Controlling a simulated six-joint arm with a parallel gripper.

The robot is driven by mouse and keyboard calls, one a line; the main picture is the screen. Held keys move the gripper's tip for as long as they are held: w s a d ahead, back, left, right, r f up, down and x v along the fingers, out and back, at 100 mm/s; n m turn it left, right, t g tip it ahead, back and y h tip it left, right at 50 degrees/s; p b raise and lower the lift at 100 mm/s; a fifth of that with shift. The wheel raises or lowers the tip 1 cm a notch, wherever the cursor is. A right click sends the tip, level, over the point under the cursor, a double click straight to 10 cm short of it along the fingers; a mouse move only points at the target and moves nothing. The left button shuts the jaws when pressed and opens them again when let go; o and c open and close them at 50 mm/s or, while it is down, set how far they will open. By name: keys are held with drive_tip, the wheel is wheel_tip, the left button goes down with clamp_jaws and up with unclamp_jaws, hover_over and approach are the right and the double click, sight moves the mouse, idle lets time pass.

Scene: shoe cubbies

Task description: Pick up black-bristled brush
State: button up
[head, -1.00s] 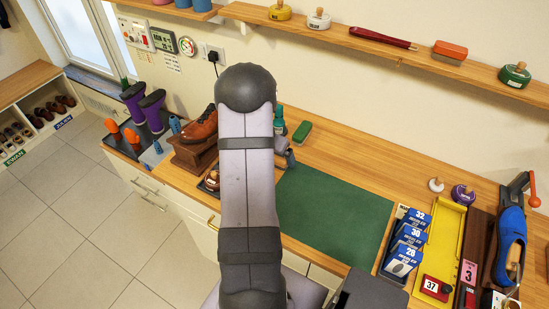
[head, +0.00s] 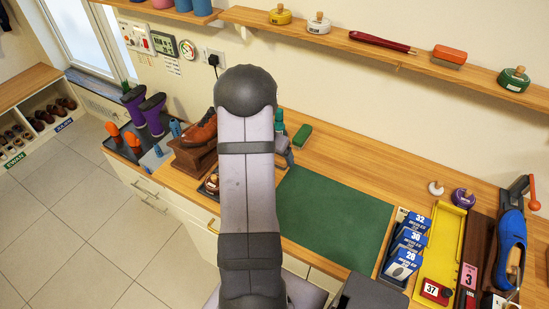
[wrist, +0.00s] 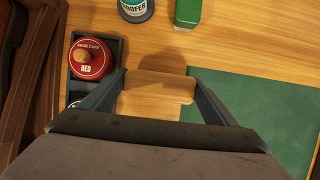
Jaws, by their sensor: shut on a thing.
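In the wrist view my gripper (wrist: 156,76) is shut on a light wooden block-shaped piece (wrist: 157,92), which looks like the wooden back of a brush. One finger is on each side of it. No bristles show, so I cannot see their colour. A shadow falls on the wooden bench just beyond the piece. In the head view my arm hides the held piece and most of the gripper.
A red shoe-care tin (wrist: 90,58) sits in a dark tray left of the gripper. A bottle (wrist: 135,8) and a green block (wrist: 187,12) stand beyond. The green mat (head: 335,220) is clear. A brown shoe (head: 203,131) stands on a wooden block at left.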

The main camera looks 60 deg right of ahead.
wheel_tip(320, 180, up, 8)
idle(0.4)
